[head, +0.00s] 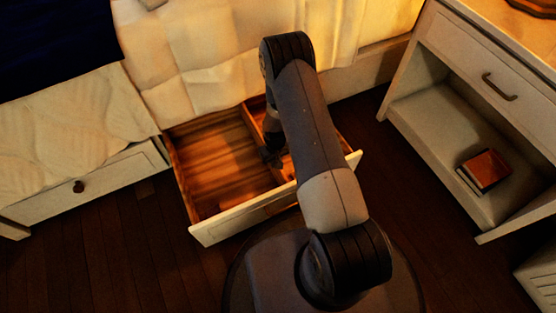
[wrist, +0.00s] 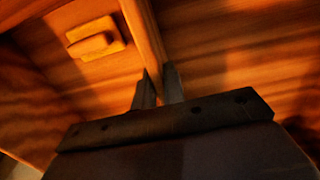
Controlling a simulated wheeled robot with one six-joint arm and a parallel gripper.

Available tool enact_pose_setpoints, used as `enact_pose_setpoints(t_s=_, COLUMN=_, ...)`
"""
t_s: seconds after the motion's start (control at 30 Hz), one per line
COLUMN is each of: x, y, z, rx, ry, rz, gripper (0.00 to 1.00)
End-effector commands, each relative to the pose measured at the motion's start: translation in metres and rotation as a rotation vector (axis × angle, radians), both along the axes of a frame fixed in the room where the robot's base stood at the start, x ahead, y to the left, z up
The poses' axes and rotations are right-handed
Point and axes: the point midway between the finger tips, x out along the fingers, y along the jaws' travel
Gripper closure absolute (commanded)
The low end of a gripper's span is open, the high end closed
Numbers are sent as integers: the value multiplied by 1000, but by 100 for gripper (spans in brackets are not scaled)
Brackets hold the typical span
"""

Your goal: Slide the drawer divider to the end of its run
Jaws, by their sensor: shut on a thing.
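The open drawer (head: 232,230) has a wooden interior and a pale front, and stands out from under the bed. The wooden drawer divider (head: 251,123) runs from the back of the drawer toward its front. A wide bare stretch of floor lies to its left. My gripper (head: 272,157) is down inside the drawer at the divider. In the wrist view the divider (wrist: 143,35) is a light strip that runs down between the two fingers of my gripper (wrist: 159,85), which are shut on it. My arm hides much of the drawer's right side in the head view.
A small wooden block (wrist: 95,38) shows beside the divider in the wrist view. A closed drawer (head: 105,183) is at left. A pale nightstand (head: 455,45) with a book (head: 484,171) on its shelf stands at right. The bed cover (head: 215,65) hangs behind the open drawer.

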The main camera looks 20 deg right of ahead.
Motion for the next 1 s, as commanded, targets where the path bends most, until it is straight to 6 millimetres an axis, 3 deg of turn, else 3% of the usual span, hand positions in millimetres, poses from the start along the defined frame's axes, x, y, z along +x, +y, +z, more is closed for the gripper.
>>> enact_pose_setpoints(t_s=0.6, x=-29, y=147, z=-1, rx=0, ry=-1, rz=6, gripper=100)
enact_pose_setpoints(t_s=0.8, x=-34, y=173, z=0, rx=0, ry=-1, rz=3, gripper=100)
enact_pose_setpoints(t_s=1.0, x=-35, y=181, z=0, rx=0, ry=-1, rz=1, gripper=100)
